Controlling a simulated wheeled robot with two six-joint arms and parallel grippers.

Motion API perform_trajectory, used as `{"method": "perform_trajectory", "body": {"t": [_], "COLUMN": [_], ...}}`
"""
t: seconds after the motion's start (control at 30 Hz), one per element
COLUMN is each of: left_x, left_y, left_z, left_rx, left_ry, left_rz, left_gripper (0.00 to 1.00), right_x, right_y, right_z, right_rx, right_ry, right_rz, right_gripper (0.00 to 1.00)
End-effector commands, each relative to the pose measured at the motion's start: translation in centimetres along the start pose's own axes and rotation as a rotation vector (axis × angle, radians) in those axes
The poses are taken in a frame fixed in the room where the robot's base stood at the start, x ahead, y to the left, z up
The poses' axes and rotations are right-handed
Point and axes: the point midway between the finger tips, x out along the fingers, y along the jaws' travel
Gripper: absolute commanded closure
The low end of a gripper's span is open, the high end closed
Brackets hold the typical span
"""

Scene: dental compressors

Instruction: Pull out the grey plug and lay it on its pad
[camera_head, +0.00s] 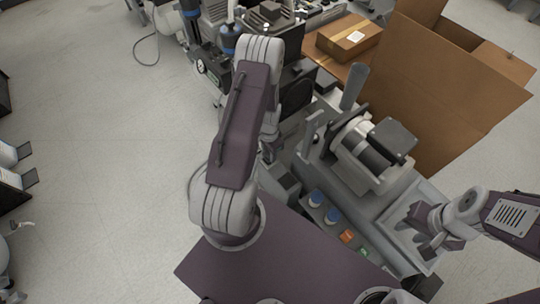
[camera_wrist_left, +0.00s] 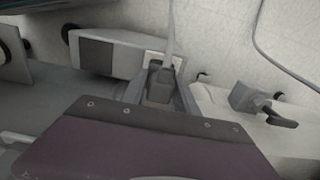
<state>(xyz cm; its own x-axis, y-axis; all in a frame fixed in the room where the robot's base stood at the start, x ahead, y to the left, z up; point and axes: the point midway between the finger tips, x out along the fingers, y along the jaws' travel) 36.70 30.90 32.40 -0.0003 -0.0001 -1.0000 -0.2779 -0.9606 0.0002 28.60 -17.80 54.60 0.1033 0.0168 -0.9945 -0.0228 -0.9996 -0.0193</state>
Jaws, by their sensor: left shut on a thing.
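In the left wrist view my left gripper (camera_wrist_left: 160,92) is shut on the grey plug (camera_wrist_left: 160,84), a small grey block between the two fingers. A thin grey cable rises from it. A pale housing with a light plate lies right behind the plug; I cannot tell whether the plug is still seated in it. In the head view my left arm covers the plug and most of the left gripper. My right gripper (camera_head: 424,236) has its fingers apart and is empty, over the grey machine's right end. I cannot make out the pad.
The grey machine (camera_head: 370,190) has a black-and-white motor on top. An open cardboard box (camera_head: 440,80) stands behind.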

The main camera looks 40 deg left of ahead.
Motion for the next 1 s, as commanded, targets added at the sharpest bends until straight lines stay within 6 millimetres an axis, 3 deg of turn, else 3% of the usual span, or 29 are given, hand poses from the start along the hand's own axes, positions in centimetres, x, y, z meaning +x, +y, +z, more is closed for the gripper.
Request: {"method": "perform_trajectory", "body": {"t": [1.0], "left_x": [-4.3], "left_y": [0.0], "left_z": [0.0], "left_rx": [0.0], "left_ry": [0.0], "left_rz": [0.0], "left_gripper": [1.0], "right_x": [-4.0], "right_y": [-0.1], "right_z": [-0.4], "right_rx": [0.0], "right_ry": [0.0], "right_rz": [0.0], "right_gripper": [0.64]}}
